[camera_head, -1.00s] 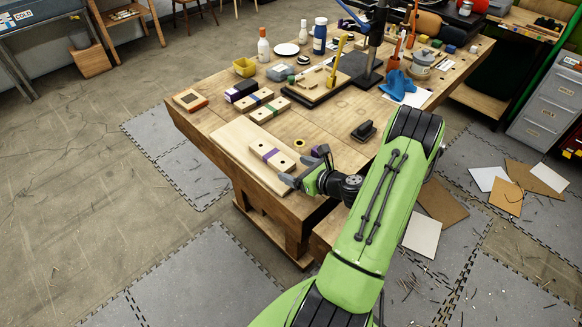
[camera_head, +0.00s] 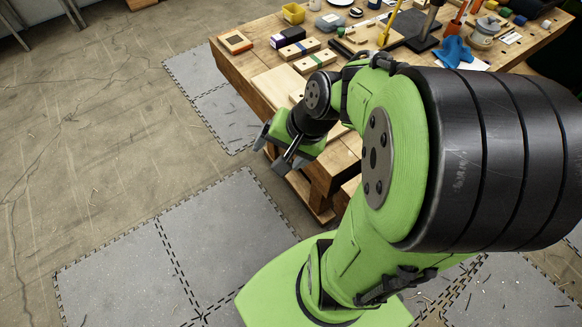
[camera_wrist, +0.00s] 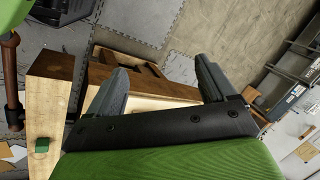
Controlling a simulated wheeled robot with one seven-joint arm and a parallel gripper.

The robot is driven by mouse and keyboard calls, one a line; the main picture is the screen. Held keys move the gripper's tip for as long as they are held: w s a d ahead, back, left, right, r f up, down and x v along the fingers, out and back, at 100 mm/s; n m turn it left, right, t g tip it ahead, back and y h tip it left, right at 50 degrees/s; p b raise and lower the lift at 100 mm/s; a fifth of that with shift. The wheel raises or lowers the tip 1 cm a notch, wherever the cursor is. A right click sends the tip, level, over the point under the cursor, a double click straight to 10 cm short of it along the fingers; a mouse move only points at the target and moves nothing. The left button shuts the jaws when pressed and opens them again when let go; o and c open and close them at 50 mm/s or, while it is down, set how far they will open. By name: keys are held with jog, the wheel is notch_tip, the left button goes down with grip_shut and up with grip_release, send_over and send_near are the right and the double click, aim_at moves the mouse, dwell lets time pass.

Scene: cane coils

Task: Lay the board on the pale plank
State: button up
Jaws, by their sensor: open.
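The pale plank (camera_head: 272,88) lies on the workbench (camera_head: 235,62) near its left front corner, partly covered by my arm in the head view. The purple-banded board seen on it earlier is hidden behind my wrist now. A green-banded board (camera_head: 315,62) and a blue-banded board (camera_head: 299,49) lie behind the plank. My gripper (camera_head: 272,151) is open and appears empty, off the bench's front left edge in the head view. In the wrist view its two fingers (camera_wrist: 160,68) stand apart with no board between them.
A dark block (camera_head: 287,37), an orange-framed item (camera_head: 235,41) and a yellow bin (camera_head: 293,13) stand farther back on the bench. A blue cloth (camera_head: 454,51) lies at the right. Grey floor mats (camera_head: 170,240) lie in front, clear of large objects.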

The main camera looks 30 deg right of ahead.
jog(key=s+a+r+n+t+h, duration=0.1)
jog(key=s+a+r+n+h, duration=0.1)
jog(key=s+r+n, duration=0.5)
jog(key=s+a+n, duration=0.1)
jog(key=s+n, duration=0.1)
jog(key=shift+s+a+r+n+h, duration=0.2)
jog(key=shift+a+r+n+h, duration=0.1)
jog(key=shift+a+r, duration=0.1)
dwell(0.4)
